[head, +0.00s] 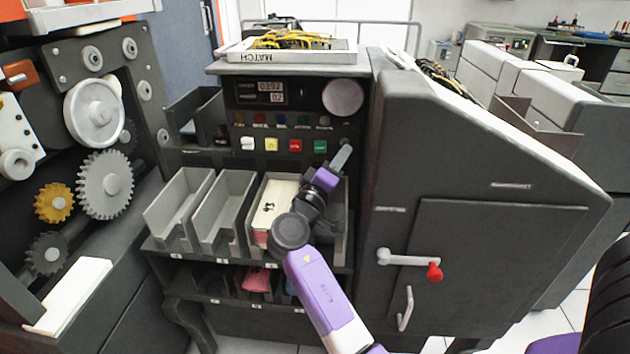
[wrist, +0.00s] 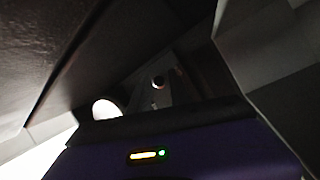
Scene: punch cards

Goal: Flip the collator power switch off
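The collator is a dark grey cabinet with a control panel (head: 290,110) holding a counter display, small lamps and a row of coloured buttons. My gripper (head: 343,155) is raised at the panel's lower right corner, right of the green button (head: 320,146). I cannot make out the power switch for certain in the head view; the gripper may cover it. In the wrist view a small round fitting (wrist: 158,82) shows on a dark face ahead, with a tiny pale bit below it. That view is dark, and I cannot tell whether the fingers are open or touching anything.
Card pockets (head: 222,212) sit below the panel; a stack of cards (head: 275,208) stands in one beside my arm. The large side cabinet (head: 480,190) rises close on the right. A tray of yellow wires (head: 290,48) lies on top. Gears (head: 105,185) are at left.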

